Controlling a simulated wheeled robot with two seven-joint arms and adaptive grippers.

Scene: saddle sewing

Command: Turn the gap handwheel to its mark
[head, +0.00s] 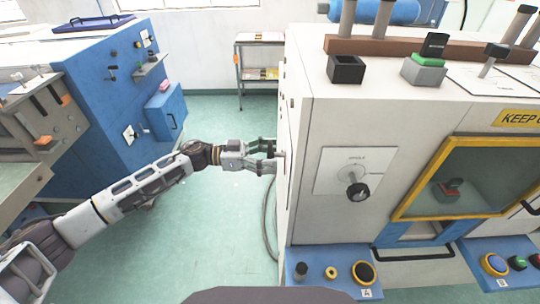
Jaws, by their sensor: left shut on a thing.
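My left gripper (266,156) reaches in from the left to the left side face of the white machine (305,235). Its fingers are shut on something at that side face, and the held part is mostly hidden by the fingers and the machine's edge. I cannot make out a mark there. On the machine's front, a black knob (358,191) sits on a white plate (334,172) lettered "ANGLE", apart from the gripper. My right gripper is not in view.
A yellow-framed window (408,196) and button panels (312,284) are on the machine's front. A blue machine (105,95) stands at left. A shelf rack (240,70) stands at the back. Green floor (215,235) between the machines is clear. A cable hangs beside the white machine.

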